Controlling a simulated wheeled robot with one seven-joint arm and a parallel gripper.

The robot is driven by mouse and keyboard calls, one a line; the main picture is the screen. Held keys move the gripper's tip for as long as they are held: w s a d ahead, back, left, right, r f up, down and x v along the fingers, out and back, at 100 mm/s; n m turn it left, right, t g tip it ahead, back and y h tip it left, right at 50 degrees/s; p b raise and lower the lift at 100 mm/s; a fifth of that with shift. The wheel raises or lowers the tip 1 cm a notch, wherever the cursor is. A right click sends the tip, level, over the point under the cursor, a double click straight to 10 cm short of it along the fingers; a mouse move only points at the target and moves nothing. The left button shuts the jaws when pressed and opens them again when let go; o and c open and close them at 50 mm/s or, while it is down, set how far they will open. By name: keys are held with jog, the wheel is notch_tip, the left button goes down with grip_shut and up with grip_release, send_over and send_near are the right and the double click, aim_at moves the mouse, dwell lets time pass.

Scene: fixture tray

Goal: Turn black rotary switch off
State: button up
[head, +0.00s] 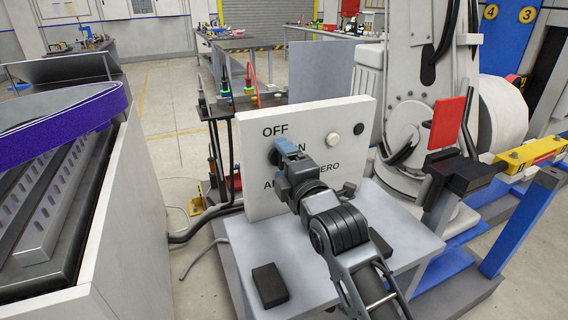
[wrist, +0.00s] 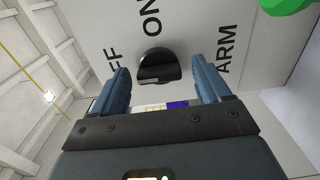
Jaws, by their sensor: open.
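The black rotary switch (wrist: 158,66) shows in the wrist view as a round dark knob on a white panel (head: 305,115). The panel stands upright on a grey table and carries the words OFF, ON, ARM and ZERO, partly covered by my arm in the head view. My gripper (head: 285,148) is open in front of the panel's left part. In the wrist view its two blue fingers are on either side of the knob, with a gap to each. Whether the fingertips reach the knob's depth, and which label it points to, I cannot tell.
A small black box (head: 270,284) lies on the table's front left. A white robot arm (head: 412,80) stands behind right. A cabinet (head: 125,215) stands at left, with floor between.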

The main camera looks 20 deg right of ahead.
jog(key=s+b, duration=0.1)
jog(key=s, duration=0.6)
jog(key=shift+s, duration=0.4)
jog(key=s+a+f+m+g, duration=0.1)
jog(key=s+f+m, duration=0.45)
jog(key=s, duration=0.45)
jog(key=s+a+f+m, duration=0.1)
jog(key=s+f+m, duration=0.4)
jog(key=s, duration=0.5)
jog(key=s+d+r+m+g, duration=0.1)
jog(key=s+m, duration=0.6)
jog(key=s, duration=1.5)
jog(key=shift+s+d+r+m+g, duration=0.25)
jog(key=shift+d+m+g, duration=0.1)
jog(key=shift+d+g, duration=0.2)
